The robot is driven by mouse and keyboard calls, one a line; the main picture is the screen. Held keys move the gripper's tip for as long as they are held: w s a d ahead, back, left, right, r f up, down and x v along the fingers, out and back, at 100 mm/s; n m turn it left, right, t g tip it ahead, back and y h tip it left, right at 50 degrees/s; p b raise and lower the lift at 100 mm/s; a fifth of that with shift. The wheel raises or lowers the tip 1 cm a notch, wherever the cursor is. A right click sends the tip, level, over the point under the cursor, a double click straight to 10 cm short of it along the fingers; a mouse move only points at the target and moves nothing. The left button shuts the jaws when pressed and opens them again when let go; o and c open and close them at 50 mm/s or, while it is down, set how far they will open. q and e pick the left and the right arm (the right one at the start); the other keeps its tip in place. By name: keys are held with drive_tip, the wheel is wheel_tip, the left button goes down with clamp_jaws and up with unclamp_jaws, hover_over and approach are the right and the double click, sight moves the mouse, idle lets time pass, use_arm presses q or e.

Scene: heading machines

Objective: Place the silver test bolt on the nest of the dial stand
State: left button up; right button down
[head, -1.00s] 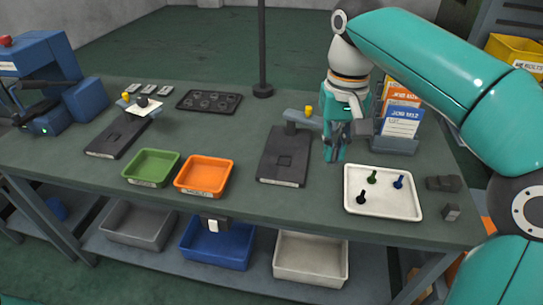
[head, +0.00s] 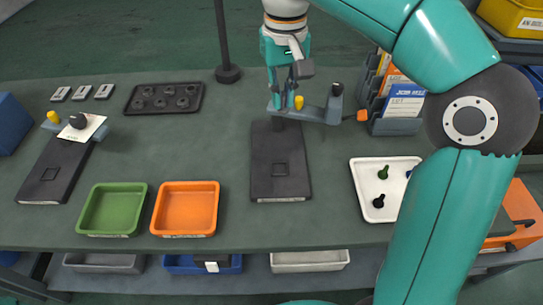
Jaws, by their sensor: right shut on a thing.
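The near dial stand (head: 281,189) has a dark base with a small square nest, and a grey arm with a yellow knob and a dark upright knob behind it. My right gripper (head: 279,101) points down at the stand's grey arm, behind the base. It is shut on a small piece that its fingers hide; I take it as the silver test bolt, since no silver bolt shows elsewhere. The nest looks empty. A second dial stand (head: 50,172) at the left has a white card over its head. My left gripper is out of view.
A white tray (head: 366,190) holds green, black and blue bolts, partly behind my arm. Green (head: 84,211) and orange (head: 187,233) bins stand at the front. A dark post (head: 223,40), a black holed block (head: 136,101) and a card rack (head: 391,126) stand behind.

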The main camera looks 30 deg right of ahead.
drive_tip(key=b, duration=0.2)
hover_over(278, 168)
wheel_tip(278, 168, down, 14)
drive_tip(key=shift+s+r, duration=0.1)
drive_tip(key=shift+r, duration=0.1)
wheel_tip(278, 168, down, 4)
drive_tip(key=shift+d+f, duration=0.1)
drive_tip(key=shift+f, duration=0.35)
drive_tip(key=shift+f+b, duration=0.1)
drive_tip(key=shift+b, duration=0.2)
drive_tip(key=c, duration=1.2)
unclamp_jaws()
wheel_tip(278, 168, up, 12)
drive_tip(key=shift+r+p, duration=0.15)
drive_tip(key=shift+p, duration=0.65)
